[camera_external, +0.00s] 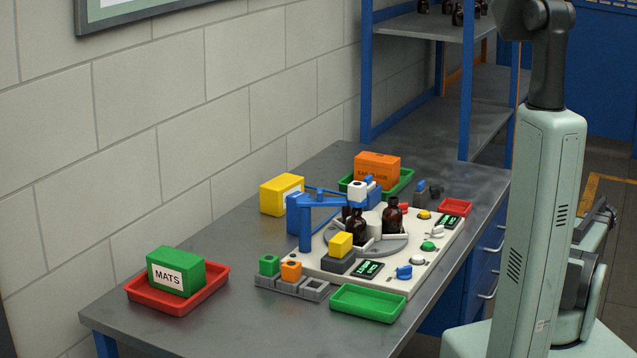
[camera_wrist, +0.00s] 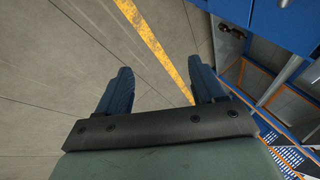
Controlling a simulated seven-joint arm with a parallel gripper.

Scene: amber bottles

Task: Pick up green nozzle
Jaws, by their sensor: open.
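The green nozzle (camera_external: 269,265) looks like a small green block with a dark top. It sits in the left slot of a grey holder (camera_external: 314,291) at the front left of the white machine board. An orange nozzle (camera_external: 291,271) stands in the slot beside it, and the right slot looks empty. My gripper (camera_wrist: 158,88) shows only in the wrist view, with its two blue fingers apart and nothing between them. It points at the floor and the blue shelving, away from the table; the nozzle is not in the wrist view.
The white board (camera_external: 300,264) carries a turntable with brown bottles, a blue arm, a yellow block (camera_external: 341,244) and knobs. A green tray (camera_external: 368,303) lies in front. A red tray (camera_external: 132,293) with a green MATS box (camera_external: 176,270) stands left.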

